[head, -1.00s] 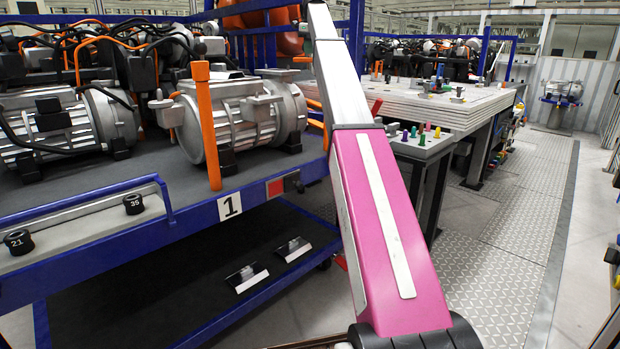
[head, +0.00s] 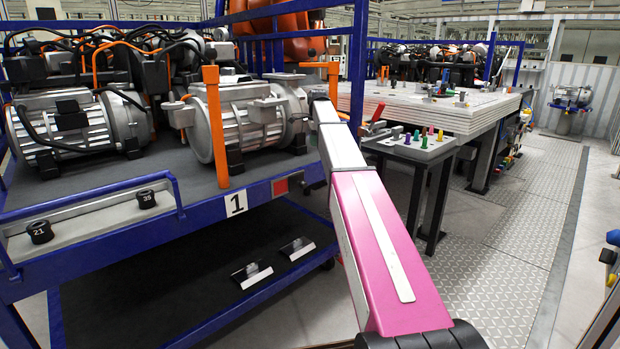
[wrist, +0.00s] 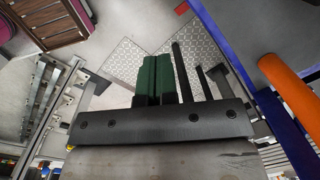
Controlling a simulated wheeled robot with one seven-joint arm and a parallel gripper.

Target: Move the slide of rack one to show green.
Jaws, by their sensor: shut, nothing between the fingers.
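Rack one is the blue-framed rack with the number 1 plate (head: 236,204) on its front beam. To the right of the plate, the slide's window (head: 281,187) shows red. The slide's handle beside it is largely hidden behind my pink and silver arm, so I cannot see it clearly. My gripper (wrist: 155,65) shows in the wrist view with its two green fingers shut together and empty, over the grey floor. The rack's blue beam (wrist: 245,30) and orange post (wrist: 290,88) are to its right, apart from the fingers. The head view does not clearly show the gripper.
Motors (head: 240,115) sit on the rack's grey deck behind the orange post (head: 215,125). A small table with coloured pegs (head: 416,145) stands right of the rack. The tread-plate floor (head: 510,225) is open.

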